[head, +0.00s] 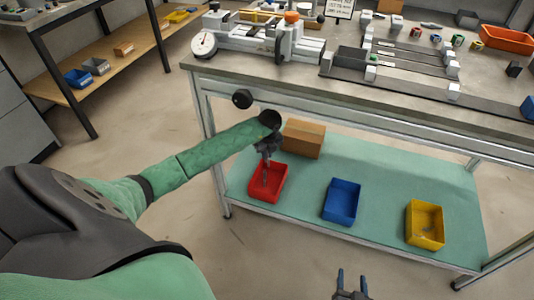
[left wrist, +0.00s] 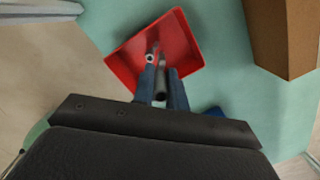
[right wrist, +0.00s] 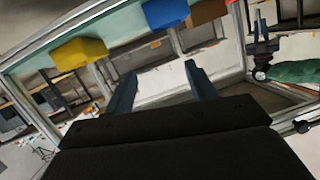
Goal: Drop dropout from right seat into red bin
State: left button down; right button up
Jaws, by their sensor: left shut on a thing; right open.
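The red bin (head: 281,186) stands on the green lower shelf under the workbench. My left gripper (head: 267,172) points down over it. In the left wrist view the gripper (left wrist: 161,84) is shut on a grey rod-like part (left wrist: 160,90), probably the dropout, held above the red bin (left wrist: 188,62). Its far end is hard to make out against the bin floor, so I cannot tell whether it touches the bin. My right gripper (head: 352,284) is open and empty in front of the shelf, and shows open in the right wrist view (right wrist: 158,75).
A cardboard box (head: 304,139) stands just behind the red bin. A blue bin (head: 342,202) and a yellow bin (head: 425,225) stand to its right. The bench edge (head: 330,98) overhangs the shelf. The jig with grey and white fixtures (head: 345,60) is on the benchtop.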

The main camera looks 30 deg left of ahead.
aim_at(267, 160)
pick_arm(q)
jog(key=shift+f, duration=0.45)
jog(key=shift+f+b, duration=0.3)
jog(key=shift+b, duration=0.15)
jog(key=shift+f+b, duration=0.3)
jog(key=shift+f, duration=0.1)
jog(key=shift+f+b, duration=0.45)
jog(key=shift+f, duration=0.5)
pick_arm(e)
notch_tip(267, 160, up, 33)
jog(key=w+d+t+y, duration=0.1)
jog(key=t+y, duration=0.1)
jog(key=t, duration=0.9)
jog(key=shift+d+n+t+y, duration=0.3)
jog(key=shift+d+t+y, duration=0.1)
jog(key=shift+w, duration=0.1)
